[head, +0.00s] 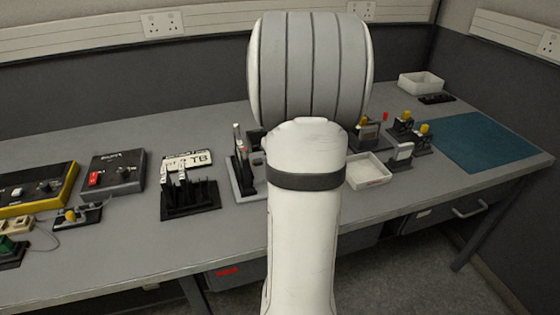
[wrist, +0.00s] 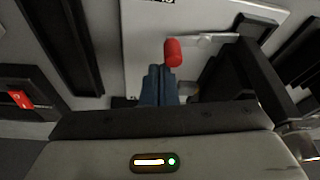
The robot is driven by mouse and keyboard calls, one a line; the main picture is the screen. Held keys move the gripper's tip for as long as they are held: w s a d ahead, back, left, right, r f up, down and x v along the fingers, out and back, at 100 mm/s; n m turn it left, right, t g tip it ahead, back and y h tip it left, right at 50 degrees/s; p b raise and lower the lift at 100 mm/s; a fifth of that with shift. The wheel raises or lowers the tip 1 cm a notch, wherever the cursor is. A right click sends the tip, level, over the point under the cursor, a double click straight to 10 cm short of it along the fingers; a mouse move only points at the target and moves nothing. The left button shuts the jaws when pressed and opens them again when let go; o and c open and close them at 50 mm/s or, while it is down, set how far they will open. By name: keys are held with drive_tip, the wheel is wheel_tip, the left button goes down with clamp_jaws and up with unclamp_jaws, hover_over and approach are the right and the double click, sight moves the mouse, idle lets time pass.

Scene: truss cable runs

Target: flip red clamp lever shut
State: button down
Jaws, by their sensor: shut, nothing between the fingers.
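The clamp lever's red grip (wrist: 172,52) shows in the wrist view, just above and slightly right of my fingertips. A pale metal arm (wrist: 212,39) runs to the right beside it. My gripper (wrist: 158,70) has its blue fingers together, with nothing between them. The fingertips are close to the red grip; I cannot tell whether they touch it. In the head view my own arm hides the gripper and I cannot make out the lever clearly.
A dark box with a red switch (wrist: 20,98) lies left in the wrist view. In the head view, a black rack (head: 190,205) stands left of my arm and a white tray (head: 368,172) right of it. A teal mat (head: 480,140) lies bare at the right.

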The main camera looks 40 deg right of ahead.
drive_tip(key=shift+d, duration=0.1)
drive_tip(key=shift+r, duration=0.25)
drive_tip(key=p+v, duration=0.5)
drive_tip(key=v, duration=0.4)
drive_tip(key=shift+s+r, duration=0.2)
drive_tip(key=shift+r, duration=0.05)
